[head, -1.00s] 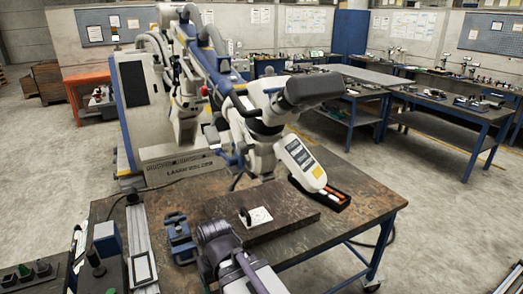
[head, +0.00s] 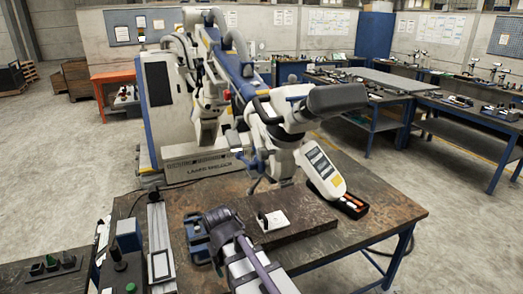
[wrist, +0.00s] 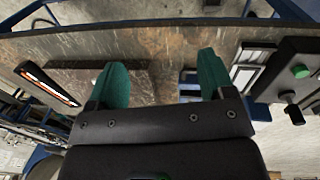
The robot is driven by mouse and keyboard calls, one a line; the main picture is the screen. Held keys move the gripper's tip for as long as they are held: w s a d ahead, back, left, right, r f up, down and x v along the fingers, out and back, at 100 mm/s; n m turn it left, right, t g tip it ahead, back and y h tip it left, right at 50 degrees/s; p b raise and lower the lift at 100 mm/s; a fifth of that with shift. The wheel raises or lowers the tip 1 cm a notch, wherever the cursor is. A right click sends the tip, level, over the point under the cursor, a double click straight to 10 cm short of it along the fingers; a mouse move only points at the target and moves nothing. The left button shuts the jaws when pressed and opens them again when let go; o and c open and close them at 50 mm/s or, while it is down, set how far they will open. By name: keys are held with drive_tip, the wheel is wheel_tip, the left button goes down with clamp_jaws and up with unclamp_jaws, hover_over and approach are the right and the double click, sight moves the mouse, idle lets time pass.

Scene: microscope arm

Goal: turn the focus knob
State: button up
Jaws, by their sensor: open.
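The microscope (head: 290,125) stands over the workbench on its jointed arm, with a dark eyepiece head and a white body. Small dark and blue-grey parts (head: 258,152) sit on its left side; I cannot tell for certain which one is the focus knob. The microscope is not clear in the wrist view. My gripper (wrist: 162,80) shows two green fingers spread wide with nothing between them, above the bench. In the head view my dark wrist is at the front of the bench, below and in front of the microscope; the fingertips are not distinct there.
A dark board (head: 300,228) with a small white square (head: 273,221) lies on the workbench (head: 385,207). A black tray with orange items (head: 352,206) is at its right. A blue vise (head: 196,240) stands close left of my wrist.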

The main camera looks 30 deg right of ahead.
drive_tip(key=w+d+r+m+h+p, duration=0.1)
drive_tip(key=w+d+r+m+h, duration=0.15)
drive_tip(key=w, duration=0.45)
drive_tip(key=w+d+r+m+h+p, duration=0.1)
drive_tip(key=w+d+r+m+h, duration=0.1)
drive_tip(key=w+d+r+h, duration=0.3)
drive_tip(key=m+g+h, duration=0.1)
drive_tip(key=m+h, duration=0.8)
drive_tip(key=m, duration=0.4)
approach(258, 155)
drive_tip(key=d, duration=1.2)
drive_tip(key=shift+s+d+r, duration=0.1)
drive_tip(key=shift+s+d, duration=0.2)
drive_tip(key=shift+s, duration=0.1)
